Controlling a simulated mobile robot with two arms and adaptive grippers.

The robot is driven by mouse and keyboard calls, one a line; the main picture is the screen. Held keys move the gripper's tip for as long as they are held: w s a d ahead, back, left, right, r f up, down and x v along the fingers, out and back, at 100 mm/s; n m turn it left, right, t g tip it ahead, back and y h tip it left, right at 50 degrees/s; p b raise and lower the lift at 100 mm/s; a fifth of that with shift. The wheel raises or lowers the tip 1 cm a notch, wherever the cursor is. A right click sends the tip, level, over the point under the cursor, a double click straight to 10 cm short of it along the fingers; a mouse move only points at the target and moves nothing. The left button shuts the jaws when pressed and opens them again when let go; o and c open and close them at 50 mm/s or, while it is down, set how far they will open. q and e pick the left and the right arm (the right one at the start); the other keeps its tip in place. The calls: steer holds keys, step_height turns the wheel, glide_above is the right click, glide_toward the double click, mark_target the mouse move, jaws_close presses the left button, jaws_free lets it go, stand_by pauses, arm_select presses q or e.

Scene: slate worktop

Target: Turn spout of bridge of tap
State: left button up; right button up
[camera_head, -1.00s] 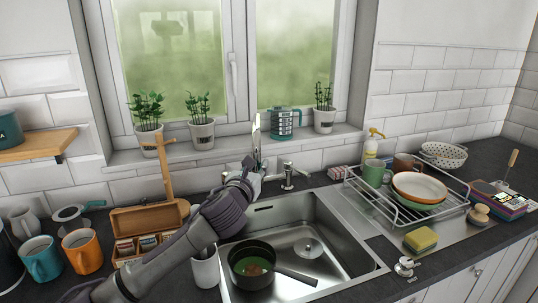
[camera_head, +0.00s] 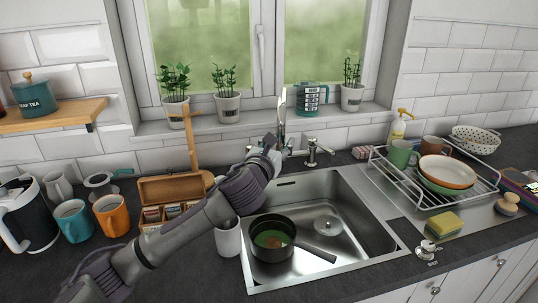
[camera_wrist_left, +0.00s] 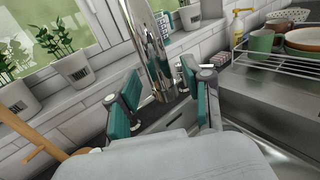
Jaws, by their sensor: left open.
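The chrome bridge tap stands behind the sink, its tall spout (camera_head: 282,108) rising in front of the window. A cross-shaped tap handle (camera_head: 317,152) shows to the right of the spout. My left gripper (camera_head: 272,146) is at the spout's lower part and hides much of the tap's base and bridge. In the left wrist view the open gripper (camera_wrist_left: 160,84) has its teal-padded fingers apart, with the shiny spout (camera_wrist_left: 148,42) rising ahead between them. I cannot tell whether either finger touches it. My right gripper is in neither view.
The sink (camera_head: 352,210) holds a dark pot (camera_head: 271,248). A dish rack (camera_head: 400,190) with crockery stands at right. Potted plants (camera_head: 227,104) and a teal-and-white container (camera_head: 311,98) line the sill. A wooden box (camera_head: 165,190) and mugs (camera_head: 111,215) stand at left.

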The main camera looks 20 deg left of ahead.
arm_select(q)
steer(key=s, duration=1)
steer(key=shift+s, duration=0.2)
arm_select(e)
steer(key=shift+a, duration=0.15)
arm_select(q)
steer(key=shift+c, duration=0.3)
